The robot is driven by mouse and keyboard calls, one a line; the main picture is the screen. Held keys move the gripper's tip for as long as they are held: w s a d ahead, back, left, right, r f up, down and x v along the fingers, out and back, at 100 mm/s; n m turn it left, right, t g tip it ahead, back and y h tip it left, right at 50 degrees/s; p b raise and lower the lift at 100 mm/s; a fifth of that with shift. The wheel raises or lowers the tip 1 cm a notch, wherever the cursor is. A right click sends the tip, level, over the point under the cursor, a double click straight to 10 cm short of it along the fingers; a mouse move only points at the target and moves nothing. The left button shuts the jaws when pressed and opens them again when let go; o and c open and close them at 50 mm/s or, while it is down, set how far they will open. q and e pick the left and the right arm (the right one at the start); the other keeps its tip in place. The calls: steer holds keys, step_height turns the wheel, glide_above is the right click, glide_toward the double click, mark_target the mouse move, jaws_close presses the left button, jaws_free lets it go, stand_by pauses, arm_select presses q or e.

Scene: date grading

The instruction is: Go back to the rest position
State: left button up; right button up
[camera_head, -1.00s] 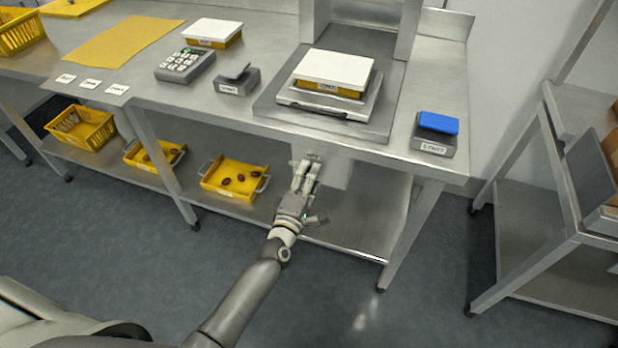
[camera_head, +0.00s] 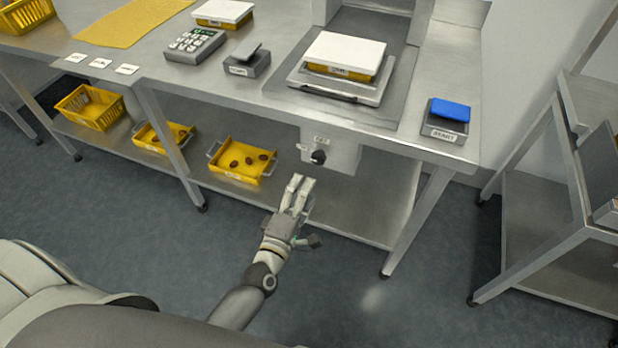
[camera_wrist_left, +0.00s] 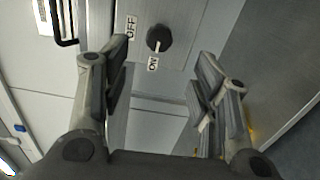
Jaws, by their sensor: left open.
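My left gripper (camera_head: 299,188) is open and empty, in front of the metal table and a little below its control box. In the left wrist view, the fingers of my left gripper (camera_wrist_left: 165,90) are spread apart with nothing between them. A black knob (camera_head: 318,157) is on a grey box (camera_head: 343,154) under the tabletop. In the left wrist view the knob (camera_wrist_left: 159,38) lies beyond the fingertips, apart from them, with OFF and ON labels beside it. My right gripper is not in view.
The metal table (camera_head: 400,145) carries scales, a keypad (camera_head: 195,45) and a blue START button (camera_head: 451,110). Yellow trays (camera_head: 243,160) with dates and a yellow basket (camera_head: 91,107) sit on the lower shelf. A metal rack (camera_head: 540,225) stands right. The floor before the table is clear.

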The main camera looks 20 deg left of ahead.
arm_select(q)
steer(key=shift+s, duration=0.85)
steer(key=s+f+m+g+h+p, duration=0.1)
steer(key=s+f+m+g, duration=0.5)
steer(key=f, duration=0.8)
steer(key=s+f+m+g+p, duration=0.1)
steer(key=s+f+m+g, duration=0.2)
steer(key=s+f+m, duration=0.75)
steer(key=s+a+f+m+g+p, duration=0.1)
steer(key=s+a+f+m+g, duration=0.1)
steer(key=s+f, duration=0.6)
steer(key=s+a+f+m+g+y+p, duration=0.1)
steer(key=s+a+f+g, duration=0.3)
steer(key=s, duration=1)
step_height(320, 180, down, 4)
steer(key=shift+s+f+m+g+y, duration=0.1)
steer(key=shift+s+m+g+y, duration=0.25)
steer(key=shift+g, duration=0.65)
steer(key=shift+w+a, duration=0.1)
steer(key=shift+w, duration=0.1)
